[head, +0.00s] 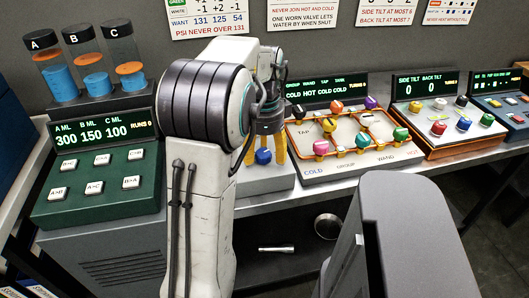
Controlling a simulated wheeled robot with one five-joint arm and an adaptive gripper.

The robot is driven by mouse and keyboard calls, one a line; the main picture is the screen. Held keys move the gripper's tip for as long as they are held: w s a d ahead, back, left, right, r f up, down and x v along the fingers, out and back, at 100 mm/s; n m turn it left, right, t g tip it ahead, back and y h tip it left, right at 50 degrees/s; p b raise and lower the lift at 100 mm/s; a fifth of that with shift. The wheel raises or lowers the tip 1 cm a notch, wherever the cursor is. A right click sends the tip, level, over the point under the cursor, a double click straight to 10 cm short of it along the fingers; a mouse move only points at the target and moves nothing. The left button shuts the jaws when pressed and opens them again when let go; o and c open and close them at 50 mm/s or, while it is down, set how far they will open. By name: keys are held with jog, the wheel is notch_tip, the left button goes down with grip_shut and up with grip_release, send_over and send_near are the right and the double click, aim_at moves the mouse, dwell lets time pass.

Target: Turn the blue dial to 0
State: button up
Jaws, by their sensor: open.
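The blue dial (263,157) sits low on a pale panel (282,180), just right of my arm. My gripper (266,159) points down over it with its yellow fingers apart, one on each side of the dial in the picture. The jaws look open, and I cannot tell whether a finger touches the dial. My arm hides most of this panel and any readout on it, so the dial's setting cannot be read.
A green panel (95,208) with white buttons and three tubes (86,72) stand left. An orange-trimmed panel (345,169) with coloured knobs is close on the right, then a tilt panel (449,145). A metal cylinder (276,250) lies below the bench.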

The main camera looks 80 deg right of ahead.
jog(key=shift+o, duration=0.2)
jog(key=c, duration=1.2)
